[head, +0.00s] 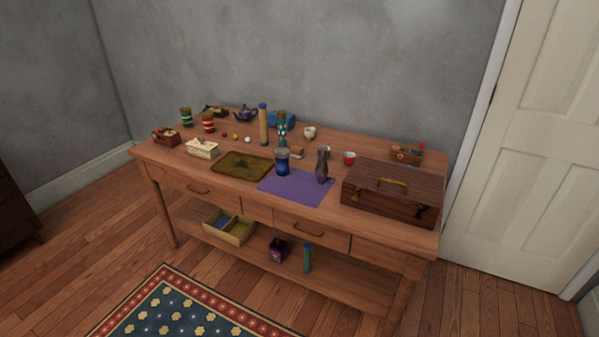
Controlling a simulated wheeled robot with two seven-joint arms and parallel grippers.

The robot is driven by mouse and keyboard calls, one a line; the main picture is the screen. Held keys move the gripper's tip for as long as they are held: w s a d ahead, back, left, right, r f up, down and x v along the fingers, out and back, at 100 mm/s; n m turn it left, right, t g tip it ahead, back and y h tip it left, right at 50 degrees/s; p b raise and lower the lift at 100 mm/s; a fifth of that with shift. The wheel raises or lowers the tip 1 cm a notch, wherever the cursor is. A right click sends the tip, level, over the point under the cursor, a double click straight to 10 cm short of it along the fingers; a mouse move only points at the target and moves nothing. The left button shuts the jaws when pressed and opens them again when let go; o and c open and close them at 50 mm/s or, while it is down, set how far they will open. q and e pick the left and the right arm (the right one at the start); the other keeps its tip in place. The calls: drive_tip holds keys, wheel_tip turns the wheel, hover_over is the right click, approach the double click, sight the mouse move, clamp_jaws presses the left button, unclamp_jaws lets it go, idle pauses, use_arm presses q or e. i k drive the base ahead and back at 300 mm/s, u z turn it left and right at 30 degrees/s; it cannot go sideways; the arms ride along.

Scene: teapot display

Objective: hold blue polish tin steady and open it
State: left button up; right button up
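A small blue cylindrical container (282,164), which looks like the blue polish tin, stands upright at the left back part of a purple mat (295,192) on the wooden table. Its top looks dark and shut, but it is too small to be sure. Neither of my grippers shows in the head view, and nothing touches the tin.
The wooden table (335,222) stands against a grey wall. A dark figurine (322,166) stands right of the tin; a brown case (390,198) is further right. A dark tray (243,165) lies left. Tall bottles, cups and a teapot (246,114) stand behind. The mat's front is clear.

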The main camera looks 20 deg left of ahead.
sight(282, 166)
drive_tip(key=u, duration=0.8)
drive_tip(key=i, duration=1.55)
drive_tip(key=z, duration=0.3)
